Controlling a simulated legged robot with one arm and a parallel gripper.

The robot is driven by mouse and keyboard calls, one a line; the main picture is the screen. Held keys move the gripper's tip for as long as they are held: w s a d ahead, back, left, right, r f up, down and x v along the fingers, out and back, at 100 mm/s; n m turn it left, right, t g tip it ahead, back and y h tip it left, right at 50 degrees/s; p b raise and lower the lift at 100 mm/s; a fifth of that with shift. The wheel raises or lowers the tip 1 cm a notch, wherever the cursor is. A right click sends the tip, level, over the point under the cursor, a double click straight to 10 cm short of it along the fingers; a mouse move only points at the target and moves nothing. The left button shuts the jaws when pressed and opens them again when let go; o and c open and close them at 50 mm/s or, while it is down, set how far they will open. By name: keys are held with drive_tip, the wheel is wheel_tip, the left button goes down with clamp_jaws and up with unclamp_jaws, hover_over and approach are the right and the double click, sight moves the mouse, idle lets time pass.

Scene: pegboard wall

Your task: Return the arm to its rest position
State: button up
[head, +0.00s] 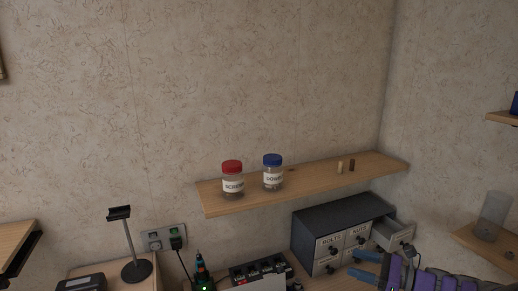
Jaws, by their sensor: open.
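My gripper (364,265) is at the lower right of the head view, with blue fingers pointing left and a purple arm link behind them. The fingers are apart and nothing shows between them. They appear in front of the lower part of a dark drawer cabinet (340,213). I cannot tell how far they are from it. One upper drawer (394,236) at the cabinet's right is pulled out, close above my gripper in the picture. The lower right of the cabinet is partly hidden by my arm.
A wooden shelf (306,181) holds a red-lidded jar (232,181), a blue-lidded jar (272,172) and two small pegs (340,167). A glass cylinder (493,217) stands on a right shelf. A black stand (129,244) and wall socket (165,239) are at left.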

drive_tip(key=s+a+r+n+g, duration=0.2)
drive_tip(key=s+a+n+g, duration=0.1)
drive_tip(key=a, duration=0.4)
drive_tip(key=s+a+r+n+g+h, duration=0.1)
drive_tip(key=s+a+r+n+g, duration=0.2)
drive_tip(key=a, duration=0.4)
drive_tip(key=s+a+r+n+g, duration=0.2)
drive_tip(key=s+a+n+g, duration=0.15)
drive_tip(key=a, duration=0.35)
drive_tip(key=s+a+n+g+h, duration=0.35)
drive_tip(key=s+a+n, duration=0.25)
drive_tip(key=s, duration=0.6)
drive_tip(key=s+d+f+n+h, duration=0.2)
drive_tip(key=s+d+n+h, duration=0.1)
drive_tip(key=s, duration=0.6)
drive_tip(key=s+d+f+n+t+h, duration=0.1)
drive_tip(key=s+d+f+n+h, duration=0.2)
drive_tip(key=s+d+h, duration=0.3)
drive_tip(key=s+n+h, duration=0.1)
drive_tip(key=s, duration=0.1)
drive_tip(key=shift+s+t, duration=0.3)
drive_tip(key=shift+s, duration=0.05)
